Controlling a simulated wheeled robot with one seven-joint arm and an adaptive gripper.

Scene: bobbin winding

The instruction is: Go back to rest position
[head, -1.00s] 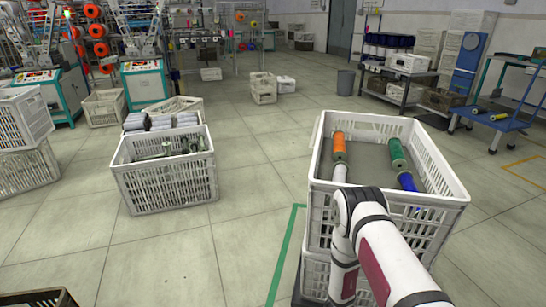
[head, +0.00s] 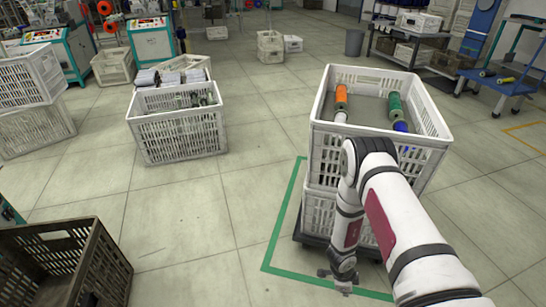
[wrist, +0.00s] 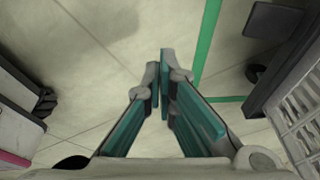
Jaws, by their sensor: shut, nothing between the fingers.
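My gripper (head: 338,277) hangs low at the end of my folded arm, in front of the stacked white crates. In the wrist view my gripper (wrist: 164,75) points at the floor, its teal fingers together and nothing between them. The upper white crate (head: 327,146) holds an orange bobbin (head: 341,97), a green bobbin (head: 394,106), a blue bobbin (head: 400,127) and a white bobbin (head: 341,117). My arm hides part of this crate's front.
A green floor line (head: 288,218) runs around the crate stack. A dark brown crate (head: 108,262) stands at the lower left. Another white crate (head: 180,137) with bobbins stands further back. The floor (head: 180,220) between them is clear.

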